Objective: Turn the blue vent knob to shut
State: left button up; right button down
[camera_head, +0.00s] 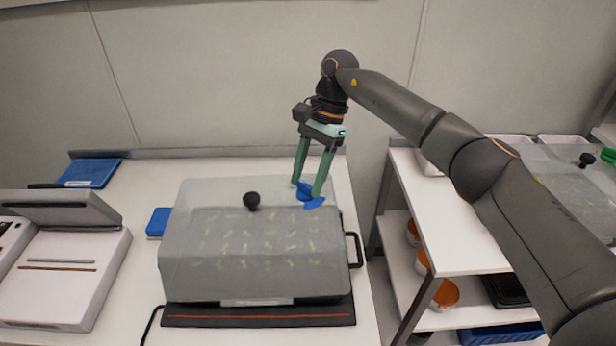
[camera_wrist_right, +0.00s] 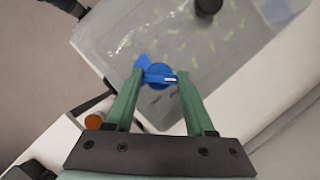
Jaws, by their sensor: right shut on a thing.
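The blue vent knob (camera_head: 309,194) sits on the top of a clear propagator lid (camera_head: 190,262), near its back right. It also shows in the right wrist view (camera_wrist_right: 158,76), with a pointed end toward the upper left and a white mark on its bar. My right gripper (camera_head: 305,188) comes down from above and is shut on the knob's bar, one green finger on each side; its fingertips show in the right wrist view (camera_wrist_right: 158,80). My left gripper is not in view.
A black round knob (camera_head: 252,201) stands on the lid, left of the blue one. The lid covers seedlings on a dark heat mat (camera_head: 258,313). A black handle (camera_head: 355,250) juts from the right side. A blue box (camera_head: 158,222) and a white device (camera_head: 62,275) stand left. A shelf cart (camera_head: 455,235) is right.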

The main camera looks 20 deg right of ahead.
dwell(0.4)
jog(key=shift+c, duration=1.2)
grip_release()
jog(key=shift+r, duration=0.1)
jog(key=p+v, duration=0.1)
jog(key=v, duration=1.1)
jog(key=shift+r, duration=0.15)
